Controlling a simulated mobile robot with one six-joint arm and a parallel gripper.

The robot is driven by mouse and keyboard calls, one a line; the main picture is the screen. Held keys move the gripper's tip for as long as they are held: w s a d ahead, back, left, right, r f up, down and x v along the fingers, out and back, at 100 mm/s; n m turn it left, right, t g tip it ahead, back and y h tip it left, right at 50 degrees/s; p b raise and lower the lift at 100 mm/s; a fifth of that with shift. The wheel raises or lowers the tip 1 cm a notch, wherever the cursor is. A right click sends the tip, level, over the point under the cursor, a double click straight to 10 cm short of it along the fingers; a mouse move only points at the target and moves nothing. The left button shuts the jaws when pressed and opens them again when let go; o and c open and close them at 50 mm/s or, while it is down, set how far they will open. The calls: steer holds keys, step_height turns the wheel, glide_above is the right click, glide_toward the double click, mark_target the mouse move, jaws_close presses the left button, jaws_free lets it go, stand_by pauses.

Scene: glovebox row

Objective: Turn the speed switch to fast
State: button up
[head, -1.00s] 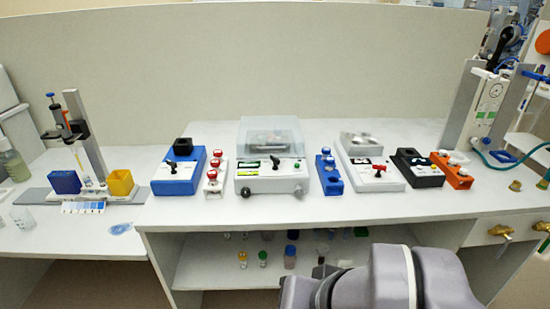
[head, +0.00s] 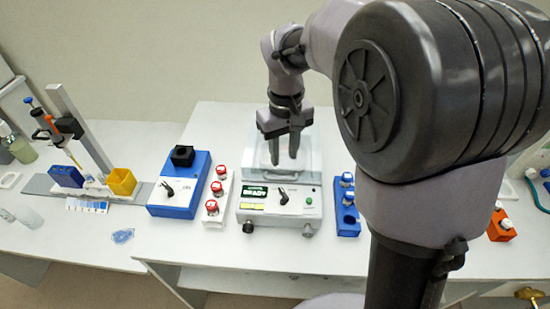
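A white lidded device (head: 276,222) stands in the middle of the bench, with a small display, a green button and a black lever switch (head: 283,195) on its front panel. A blue box (head: 182,199) to its left has a black cup on top and another black lever switch (head: 168,190). I cannot read which switch is marked speed. My gripper (head: 284,160) points down over the white device's lid, behind its front panel. Its two fingers are apart with nothing between them, and it appears clear of both switches. My arm hides the devices on the right.
A white rack (head: 216,195) with red-capped vials and a blue rack (head: 346,205) flank the white device. A yellow box (head: 122,181) and a pipette stand (head: 80,130) are at left. An orange rack (head: 501,226) shows at right. The bench's front strip is clear.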

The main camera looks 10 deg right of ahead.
mark_target(283, 191)
step_height(283, 191, down, 14)
steer(key=b, duration=0.4)
steer(key=shift+w+d+f+b, duration=0.1)
steer(key=shift+w+f+b, duration=0.05)
steer(key=shift+f+b, duration=0.15)
steer(key=shift+r, duration=0.1)
jaws_close()
